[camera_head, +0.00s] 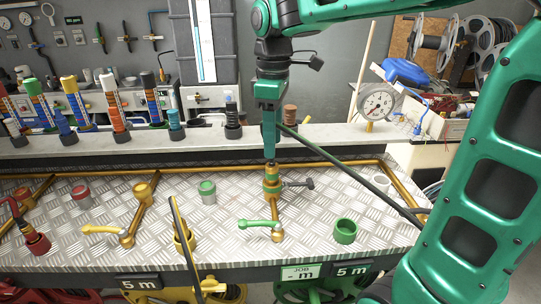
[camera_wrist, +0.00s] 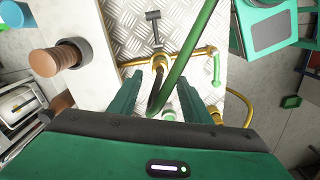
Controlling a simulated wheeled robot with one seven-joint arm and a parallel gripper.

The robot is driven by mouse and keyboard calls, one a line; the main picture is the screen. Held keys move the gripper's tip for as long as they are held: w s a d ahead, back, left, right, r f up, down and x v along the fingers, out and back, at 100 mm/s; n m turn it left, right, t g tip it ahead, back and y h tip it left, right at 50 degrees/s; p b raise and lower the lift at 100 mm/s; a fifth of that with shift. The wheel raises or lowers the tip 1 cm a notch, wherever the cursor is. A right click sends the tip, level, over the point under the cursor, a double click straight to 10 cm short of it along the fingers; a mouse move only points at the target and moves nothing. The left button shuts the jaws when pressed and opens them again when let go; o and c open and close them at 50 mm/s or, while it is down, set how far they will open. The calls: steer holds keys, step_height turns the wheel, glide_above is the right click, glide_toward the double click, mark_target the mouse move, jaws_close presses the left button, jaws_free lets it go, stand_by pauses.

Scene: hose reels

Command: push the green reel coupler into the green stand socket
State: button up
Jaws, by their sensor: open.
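The green stand socket (camera_head: 272,188), a brass fitting with a green band and a black side handle, stands upright on the checkered metal deck. A brownish brass piece (camera_head: 270,167), likely the green reel coupler, shows right above it under my fingertips; I cannot tell how deep it sits. My gripper (camera_head: 270,155) points straight down over it. In the wrist view, the open fingers (camera_wrist: 160,85) stand on either side of the green hose (camera_wrist: 195,45), whose black end sleeve (camera_wrist: 157,97) lies between them. Brass of the stand (camera_wrist: 158,62) shows beyond; the coupler is largely hidden by hose and sleeve.
The hose (camera_head: 350,175) slopes down right across the deck. Brass pipes and another hose stand left. A pressure gauge (camera_head: 377,104) stands at the back right.

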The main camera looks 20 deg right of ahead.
steer(key=shift+r, duration=2.4)
steer(key=s+d+f+m, duration=0.5)
steer(key=s, duration=0.2)
steer(key=s+d+f+m, duration=0.6)
steer(key=s, duration=0.2)
steer(key=s+d+f+m, duration=0.5)
steer(key=s+d+m, duration=0.1)
steer(key=s, duration=0.2)
steer(key=shift+s+d+f, duration=0.15)
steer(key=shift+s, duration=0.05)
steer(key=shift+w+f, duration=0.3)
steer(key=shift+w, duration=0.45)
steer(key=shift+s+r, duration=0.1)
